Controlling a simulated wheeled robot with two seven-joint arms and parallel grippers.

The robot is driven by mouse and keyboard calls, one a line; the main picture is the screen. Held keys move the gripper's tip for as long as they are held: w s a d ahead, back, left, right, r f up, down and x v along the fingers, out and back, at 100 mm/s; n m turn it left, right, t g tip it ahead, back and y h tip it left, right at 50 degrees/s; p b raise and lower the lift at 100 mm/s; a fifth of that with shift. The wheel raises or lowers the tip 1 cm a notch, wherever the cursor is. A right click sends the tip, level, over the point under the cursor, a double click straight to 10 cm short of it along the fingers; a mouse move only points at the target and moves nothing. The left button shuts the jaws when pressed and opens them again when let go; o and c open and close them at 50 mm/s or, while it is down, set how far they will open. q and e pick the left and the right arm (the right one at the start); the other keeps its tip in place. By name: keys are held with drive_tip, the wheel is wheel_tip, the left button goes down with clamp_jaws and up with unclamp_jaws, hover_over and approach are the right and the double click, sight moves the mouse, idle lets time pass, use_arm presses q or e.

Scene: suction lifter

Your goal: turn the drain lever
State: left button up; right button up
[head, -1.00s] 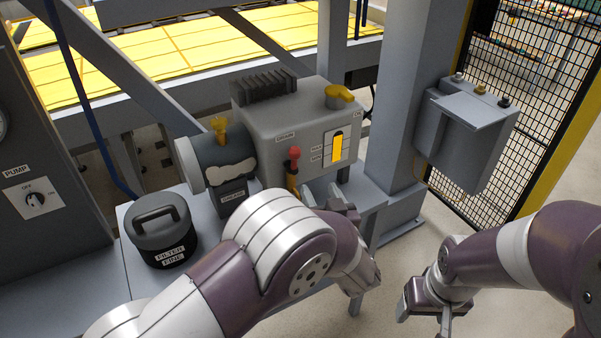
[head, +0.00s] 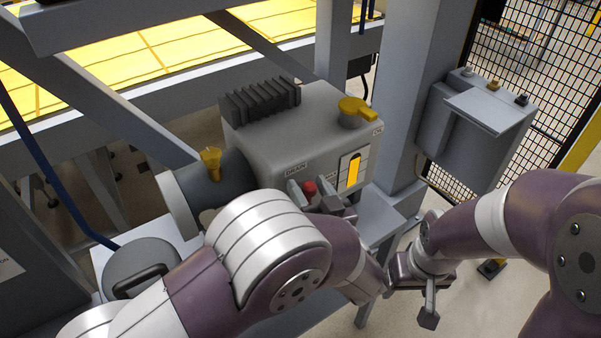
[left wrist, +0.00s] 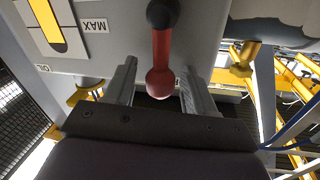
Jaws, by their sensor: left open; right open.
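The red drain lever (head: 310,188) is on the front of the grey pump housing (head: 290,135), beside the DRAIN label. In the head view only its knob shows; my left arm hides the rest. In the left wrist view the lever (left wrist: 162,55) runs from a dark pivot to a round red knob. My left gripper (head: 315,197) is open, with a finger on each side of the knob; it also shows in the left wrist view (left wrist: 160,90). Gaps show between knob and fingers there. My right gripper (head: 427,300) is open and empty, away to the right.
A yellow oil cap (head: 357,110) tops the housing, with a sight gauge (head: 350,172) on its front. A grey post (head: 410,90) and box (head: 475,135) stand right.

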use_arm(q)
drive_tip(key=shift+w+a, duration=0.15)
drive_tip(key=shift+w, duration=0.05)
drive_tip(key=shift+s, duration=0.1)
drive_tip(key=shift+r, duration=0.1)
clamp_jaws()
drive_tip(key=n+b, duration=0.1)
drive_tip(key=n, duration=0.1)
drive_tip(key=s+a+n+b, duration=0.1)
drive_tip(key=b, duration=0.1)
drive_tip(key=a+n+b, duration=0.1)
drive_tip(key=n+b, duration=0.1)
drive_tip(key=shift+s+f+n+t+y, duration=0.3)
drive_tip(key=shift+s+f+y, duration=0.1)
unclamp_jaws()
